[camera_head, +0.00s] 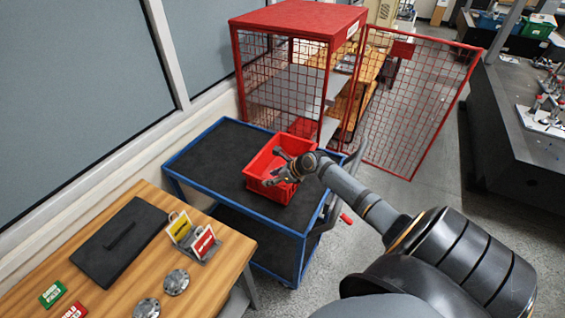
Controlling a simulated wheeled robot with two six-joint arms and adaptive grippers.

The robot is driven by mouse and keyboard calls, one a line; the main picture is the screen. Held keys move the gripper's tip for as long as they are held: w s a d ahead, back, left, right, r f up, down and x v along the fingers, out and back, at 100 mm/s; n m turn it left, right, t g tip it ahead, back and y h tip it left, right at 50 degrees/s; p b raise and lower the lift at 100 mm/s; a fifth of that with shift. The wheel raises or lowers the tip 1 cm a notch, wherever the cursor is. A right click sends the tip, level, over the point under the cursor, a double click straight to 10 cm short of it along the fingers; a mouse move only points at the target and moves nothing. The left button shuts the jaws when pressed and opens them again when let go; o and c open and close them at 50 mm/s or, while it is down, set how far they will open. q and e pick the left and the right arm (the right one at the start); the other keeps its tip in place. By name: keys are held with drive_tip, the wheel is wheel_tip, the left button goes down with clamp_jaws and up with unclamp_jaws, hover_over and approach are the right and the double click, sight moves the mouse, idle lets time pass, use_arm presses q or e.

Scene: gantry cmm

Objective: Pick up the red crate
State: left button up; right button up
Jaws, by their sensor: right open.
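The red crate (262,167) sits on the black top of a blue-framed cart (212,152), toward the cart's right side. My right gripper (275,167) is open and over the crate, its fingers pointing left across the crate's opening. The gripper and wrist hide part of the crate's inside and its right wall. I cannot tell whether the fingers touch the crate. My left gripper is not in view.
A red mesh cage (300,20) with its door (418,100) swung open stands behind the cart. A wooden table (215,275) with a black case (120,240), sign cards and metal discs is at front left. A dark bench (510,130) is at right.

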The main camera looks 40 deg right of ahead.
sight(265, 179)
drive_tip(key=x, duration=0.5)
drive_tip(key=shift+s+a, duration=0.1)
drive_tip(key=shift+a, duration=0.05)
drive_tip(key=shift+s+r, duration=0.15)
drive_tip(key=c, duration=0.4)
clamp_jaws()
